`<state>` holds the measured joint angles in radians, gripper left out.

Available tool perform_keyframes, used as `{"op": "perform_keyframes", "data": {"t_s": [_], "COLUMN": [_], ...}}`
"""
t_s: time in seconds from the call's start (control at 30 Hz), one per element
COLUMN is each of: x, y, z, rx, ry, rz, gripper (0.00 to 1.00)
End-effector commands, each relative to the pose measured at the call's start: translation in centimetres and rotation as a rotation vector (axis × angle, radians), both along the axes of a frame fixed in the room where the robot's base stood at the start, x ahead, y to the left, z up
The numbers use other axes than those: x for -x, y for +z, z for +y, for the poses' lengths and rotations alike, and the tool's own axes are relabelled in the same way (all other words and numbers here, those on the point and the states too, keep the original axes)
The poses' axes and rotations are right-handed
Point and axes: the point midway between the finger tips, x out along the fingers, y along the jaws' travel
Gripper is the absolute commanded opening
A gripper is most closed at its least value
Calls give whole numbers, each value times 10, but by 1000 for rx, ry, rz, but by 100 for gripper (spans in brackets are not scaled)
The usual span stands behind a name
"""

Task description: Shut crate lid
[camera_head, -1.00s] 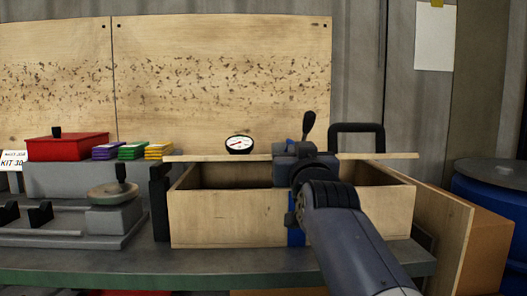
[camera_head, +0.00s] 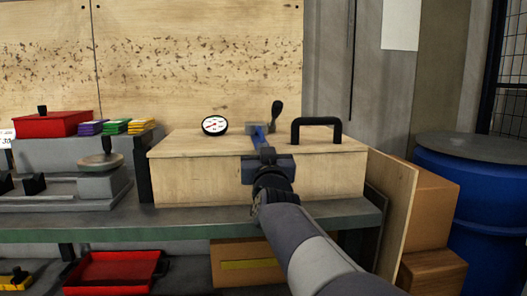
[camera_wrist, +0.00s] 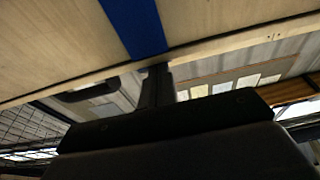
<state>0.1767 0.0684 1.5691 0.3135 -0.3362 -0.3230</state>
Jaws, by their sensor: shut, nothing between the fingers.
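The wooden crate (camera_head: 215,192) stands on the bench in the head view. Its flat wooden lid (camera_head: 200,142) lies across the top, with no clear gap at the front edge. A black handle (camera_head: 317,131) rises from the lid's right part. A blue strip (camera_head: 258,137) runs over the lid, and it also shows in the wrist view (camera_wrist: 135,22). My gripper (camera_head: 266,154) is at the middle of the crate's front upper edge. In the wrist view its shut, empty fingers (camera_wrist: 157,76) reach the edge of the wood by the blue strip. Contact is hard to tell.
A dial gauge (camera_head: 215,125) is by the lid's back left. A black-knobbed lever (camera_head: 277,116) stands behind the lid. A grey machine fixture (camera_head: 85,190) is left of the crate. A blue drum (camera_head: 465,200) and cardboard boxes (camera_head: 430,215) are at the right.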

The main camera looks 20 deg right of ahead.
Motion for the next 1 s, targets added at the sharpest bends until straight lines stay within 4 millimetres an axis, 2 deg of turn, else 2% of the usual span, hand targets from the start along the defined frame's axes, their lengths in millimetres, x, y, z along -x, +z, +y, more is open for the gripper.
{"op": "perform_keyframes", "data": {"t_s": [0.03, 0.37, 0.53, 0.7, 1.0], "x": [-3, -4, -3, -1, 52], "y": [-13, -13, 6, 44, 22], "z": [0, 0, -2, -5, 11], "rx": [-7, -8, -7, -3, -1], "ry": [4, 4, 3, 2, 4], "rz": [28, 31, 24, 6, 2], "gripper": [0, 0, 0, 0, 0]}}
